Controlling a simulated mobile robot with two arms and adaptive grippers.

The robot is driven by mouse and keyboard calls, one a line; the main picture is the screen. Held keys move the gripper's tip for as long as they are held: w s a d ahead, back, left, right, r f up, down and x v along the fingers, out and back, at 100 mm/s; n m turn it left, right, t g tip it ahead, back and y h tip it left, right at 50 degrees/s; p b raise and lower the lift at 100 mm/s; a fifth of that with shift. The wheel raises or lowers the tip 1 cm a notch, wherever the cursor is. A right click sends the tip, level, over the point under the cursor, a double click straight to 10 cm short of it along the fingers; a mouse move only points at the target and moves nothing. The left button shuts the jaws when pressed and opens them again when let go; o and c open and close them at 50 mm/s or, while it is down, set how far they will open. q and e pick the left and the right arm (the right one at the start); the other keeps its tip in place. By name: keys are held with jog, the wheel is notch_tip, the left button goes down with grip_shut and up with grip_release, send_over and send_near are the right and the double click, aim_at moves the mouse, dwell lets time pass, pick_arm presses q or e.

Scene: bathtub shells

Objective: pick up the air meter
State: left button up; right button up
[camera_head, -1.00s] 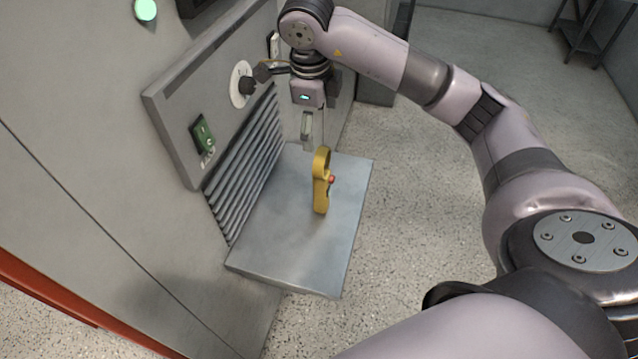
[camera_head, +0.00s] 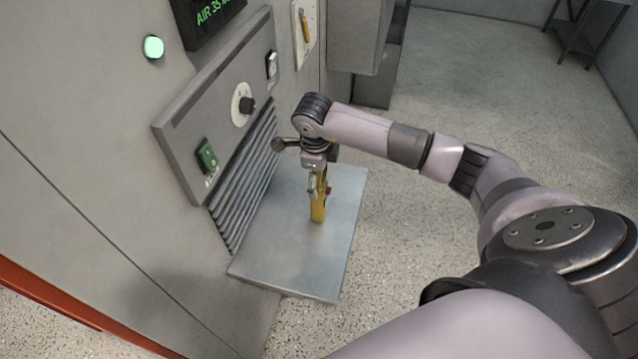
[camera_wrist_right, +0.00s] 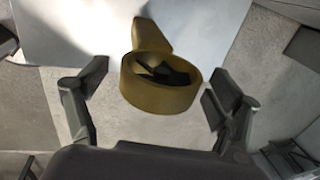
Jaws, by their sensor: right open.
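The air meter (camera_head: 319,205) is a yellow handheld device with a ring-shaped top and a small red part. It stands upright on the grey shelf (camera_head: 290,262) in the head view. My right gripper (camera_head: 316,186) is directly above it and hides part of its top. In the right wrist view the yellow ring of the air meter (camera_wrist_right: 160,98) lies between the two spread fingers of my right gripper (camera_wrist_right: 158,108), with a visible gap on both sides. My left gripper is not in view.
A green light (camera_head: 153,47) and a dark display (camera_head: 208,18) are above. Open floor lies to the right.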

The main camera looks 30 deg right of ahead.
jog(key=shift+f, duration=0.35)
jog(key=shift+c, duration=0.2)
jog(key=shift+w+r, duration=0.1)
jog(key=c, duration=1.9)
